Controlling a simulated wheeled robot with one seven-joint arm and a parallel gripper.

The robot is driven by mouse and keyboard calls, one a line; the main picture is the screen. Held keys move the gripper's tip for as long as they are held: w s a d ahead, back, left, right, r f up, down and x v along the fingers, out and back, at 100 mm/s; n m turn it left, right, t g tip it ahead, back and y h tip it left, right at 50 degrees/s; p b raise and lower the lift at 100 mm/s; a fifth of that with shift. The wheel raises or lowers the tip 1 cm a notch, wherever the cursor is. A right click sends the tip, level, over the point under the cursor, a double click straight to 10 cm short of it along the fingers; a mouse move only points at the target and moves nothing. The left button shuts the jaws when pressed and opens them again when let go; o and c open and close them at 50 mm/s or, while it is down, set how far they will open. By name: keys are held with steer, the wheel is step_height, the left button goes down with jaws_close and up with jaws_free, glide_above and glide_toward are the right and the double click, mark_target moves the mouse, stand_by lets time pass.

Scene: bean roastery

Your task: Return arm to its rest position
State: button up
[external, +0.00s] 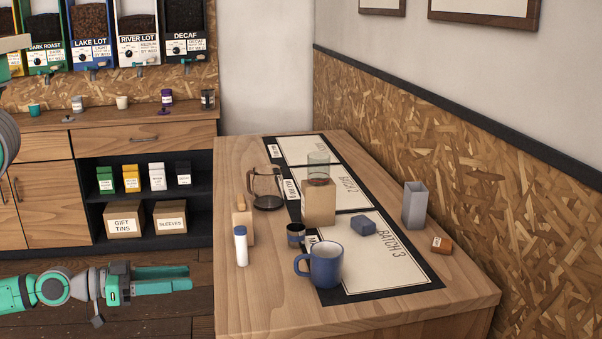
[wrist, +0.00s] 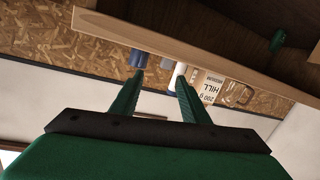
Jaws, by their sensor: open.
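My gripper (external: 188,278) is at the lower left of the external view, stretched out level in front of the table's left side. It is apart from the table and the things on it. In the wrist view my gripper (wrist: 160,77) shows two green fingers spread apart with nothing between them. The wrist view is tilted, and the table edge (wrist: 190,55) crosses it beyond the fingers.
The wooden table (external: 250,300) holds a blue mug (external: 326,264), a white bottle (external: 241,246), a glass carafe (external: 267,188), a cardboard box (external: 319,204) and a grey container (external: 415,205). A cabinet (external: 145,139) stands behind. Open floor (external: 150,315) surrounds my gripper.

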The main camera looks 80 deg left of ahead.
steer(key=s+d+f+m+g+h, duration=0.1)
steer(key=s+d, duration=0.5)
steer(key=s, duration=0.7)
steer(key=f+m+h, duration=0.1)
steer(key=m, duration=0.1)
steer(key=shift+s+d+f+m+h, duration=0.2)
steer(key=shift+m+h, duration=0.1)
steer(key=shift+m, duration=0.1)
